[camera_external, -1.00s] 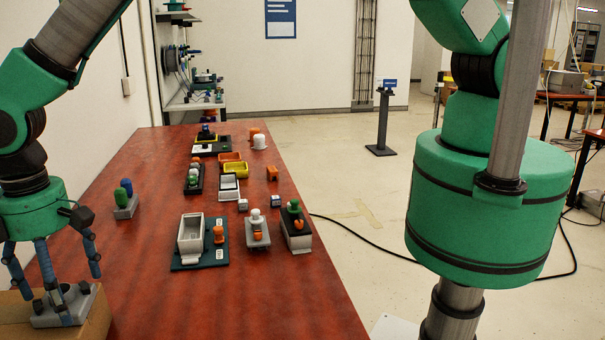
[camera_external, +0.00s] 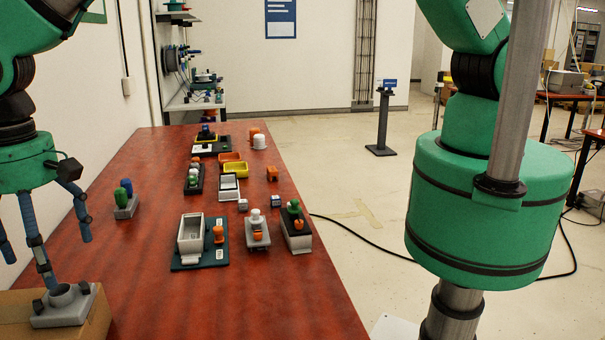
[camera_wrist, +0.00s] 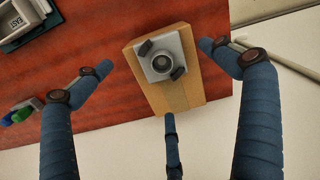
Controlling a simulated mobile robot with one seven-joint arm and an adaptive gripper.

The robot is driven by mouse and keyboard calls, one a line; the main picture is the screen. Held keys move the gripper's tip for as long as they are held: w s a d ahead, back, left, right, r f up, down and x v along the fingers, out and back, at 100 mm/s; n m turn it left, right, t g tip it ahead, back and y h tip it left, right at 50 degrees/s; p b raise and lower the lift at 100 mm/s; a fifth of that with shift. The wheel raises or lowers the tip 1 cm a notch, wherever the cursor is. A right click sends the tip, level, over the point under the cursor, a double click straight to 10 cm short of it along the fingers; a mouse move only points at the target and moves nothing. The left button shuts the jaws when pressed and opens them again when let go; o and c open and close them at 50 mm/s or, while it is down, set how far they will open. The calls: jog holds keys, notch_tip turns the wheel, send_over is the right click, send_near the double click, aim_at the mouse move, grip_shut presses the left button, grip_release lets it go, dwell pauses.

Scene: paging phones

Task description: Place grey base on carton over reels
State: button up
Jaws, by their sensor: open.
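The grey base (camera_external: 62,305), a square block with a round socket and two dark lugs, sits on the cardboard carton (camera_external: 97,322) at the lower left. In the wrist view the grey base (camera_wrist: 167,58) lies on the carton's upper part (camera_wrist: 193,92), flat and within its edges. My three-fingered gripper (camera_external: 45,250) is open above the base, with its blue fingers spread around it and nothing held. In the external view one finger overlaps the base; I cannot tell if it touches. The reels (camera_external: 170,60) are on the shelf at the back wall.
The red table (camera_external: 140,270) runs back beside the carton. A grey holder with green and blue pegs (camera_external: 125,205) stands near its left edge. A grey tray on a dark plate (camera_external: 190,235) and several small fixtures stand further right.

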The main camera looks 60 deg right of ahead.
jog(key=shift+r, duration=2.6)
